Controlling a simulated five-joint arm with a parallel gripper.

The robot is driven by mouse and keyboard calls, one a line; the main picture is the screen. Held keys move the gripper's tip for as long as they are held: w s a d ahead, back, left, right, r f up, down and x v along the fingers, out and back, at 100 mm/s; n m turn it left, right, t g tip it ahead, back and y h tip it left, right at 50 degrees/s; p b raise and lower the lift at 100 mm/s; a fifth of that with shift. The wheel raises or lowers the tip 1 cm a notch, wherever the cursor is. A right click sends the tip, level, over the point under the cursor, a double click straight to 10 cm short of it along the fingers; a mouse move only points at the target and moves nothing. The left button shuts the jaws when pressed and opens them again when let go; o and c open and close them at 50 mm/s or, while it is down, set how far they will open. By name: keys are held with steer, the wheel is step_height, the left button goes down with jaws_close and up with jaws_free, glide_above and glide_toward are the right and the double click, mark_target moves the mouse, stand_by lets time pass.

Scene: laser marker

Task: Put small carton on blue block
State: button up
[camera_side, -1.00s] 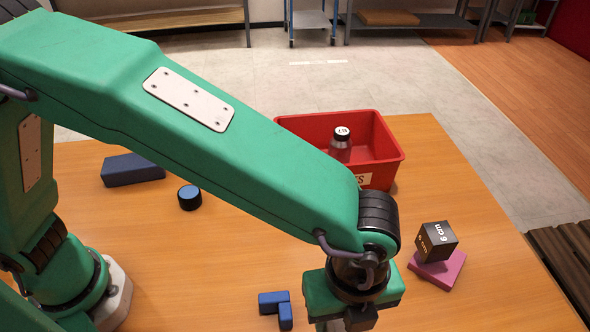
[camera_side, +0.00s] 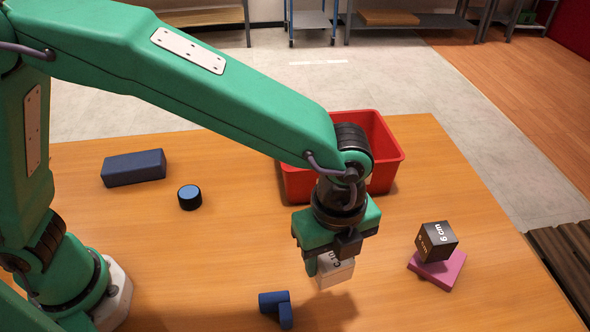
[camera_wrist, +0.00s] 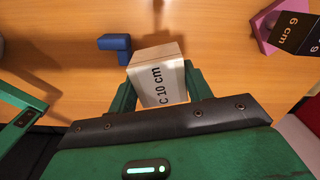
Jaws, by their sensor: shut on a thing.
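My gripper (camera_side: 330,264) is shut on a small white carton (camera_side: 338,273) with black lettering. In the wrist view the carton (camera_wrist: 160,80) sits between the two green fingers and reads "C 10 cm". It is held above the table, with its shadow on the wood below. A long dark blue block (camera_side: 134,168) lies on the table at the left, well apart from my gripper, with a bare flat top. A smaller blue L-shaped piece (camera_side: 275,303) lies just left of and below the carton; it also shows in the wrist view (camera_wrist: 115,44).
A black round piece with a light blue top (camera_side: 189,197) stands near the long block. A red bin (camera_side: 388,163) stands behind my gripper, partly hidden. A black "6 cm" cube (camera_side: 436,241) rests on a pink block (camera_side: 440,270) at the right.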

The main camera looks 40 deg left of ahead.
steer(key=w+a+r+n, duration=0.2)
steer(key=w+a+n, duration=0.35)
steer(key=a, duration=0.75)
steer(key=n, duration=1)
glide_above(132, 161)
steer(key=f, duration=0.4)
steer(key=shift+a+f, duration=0.2)
steer(key=shift+f, duration=0.2)
steer(key=shift+f, duration=0.1)
steer(key=shift+f, duration=1.9)
steer(key=shift+f, duration=0.1)
